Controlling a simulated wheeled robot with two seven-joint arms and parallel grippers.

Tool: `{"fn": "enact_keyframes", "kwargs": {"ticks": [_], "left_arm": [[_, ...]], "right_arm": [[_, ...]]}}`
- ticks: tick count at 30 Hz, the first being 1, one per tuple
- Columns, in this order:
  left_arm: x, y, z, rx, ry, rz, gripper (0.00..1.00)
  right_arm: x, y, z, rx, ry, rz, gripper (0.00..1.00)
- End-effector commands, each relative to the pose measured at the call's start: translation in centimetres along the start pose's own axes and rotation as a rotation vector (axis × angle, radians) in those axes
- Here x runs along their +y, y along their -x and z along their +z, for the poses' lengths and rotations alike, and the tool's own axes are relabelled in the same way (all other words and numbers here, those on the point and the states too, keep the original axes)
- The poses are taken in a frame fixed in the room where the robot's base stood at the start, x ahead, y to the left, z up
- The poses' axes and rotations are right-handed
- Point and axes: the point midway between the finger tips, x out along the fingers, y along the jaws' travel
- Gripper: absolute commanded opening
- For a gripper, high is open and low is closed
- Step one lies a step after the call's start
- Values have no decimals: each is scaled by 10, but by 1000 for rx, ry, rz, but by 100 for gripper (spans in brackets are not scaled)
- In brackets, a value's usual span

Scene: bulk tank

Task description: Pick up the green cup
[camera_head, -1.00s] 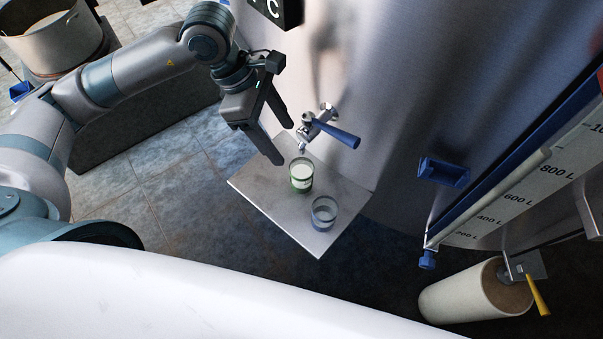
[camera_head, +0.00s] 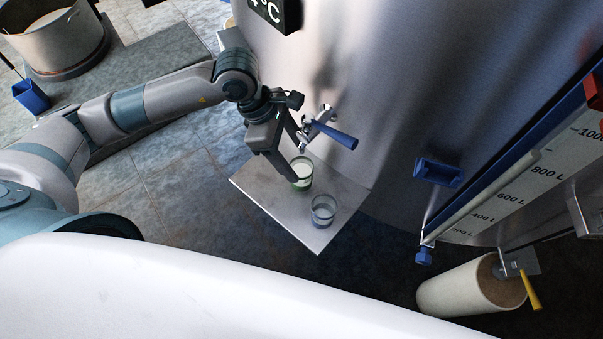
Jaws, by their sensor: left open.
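The green cup (camera_head: 303,175) stands upright on a small metal shelf (camera_head: 265,203) fixed to the tank. It holds something whitish, and its lower part looks green. My left gripper (camera_head: 299,165) is open, with its fingers lowered around or just beside the cup. One fingertip overlaps the cup's near left side in the picture. I cannot tell whether a finger touches the cup. My right gripper does not show.
A second, bluish clear cup (camera_head: 323,210) stands close by on the same shelf. A tap with a blue handle (camera_head: 335,135) sticks out of the steel tank (camera_head: 390,90) just above the green cup. A blue bracket (camera_head: 438,171) and a graduated gauge (camera_head: 510,190) are at right.

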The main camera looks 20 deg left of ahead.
Motion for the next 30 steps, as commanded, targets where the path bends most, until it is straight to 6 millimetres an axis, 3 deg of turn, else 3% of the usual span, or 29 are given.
{"fn": "enact_keyframes", "kwargs": {"ticks": [7,13,28,29,30], "left_arm": [[-3,-22,1,2,2,-4,63],[-3,-44,1,0,1,-2,63],[-2,-48,0,0,0,0,63],[-2,-48,0,0,0,0,60],[-2,-48,0,1,0,0,51]], "right_arm": [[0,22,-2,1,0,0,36],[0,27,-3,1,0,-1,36],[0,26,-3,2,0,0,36],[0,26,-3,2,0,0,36],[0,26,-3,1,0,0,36]]}}
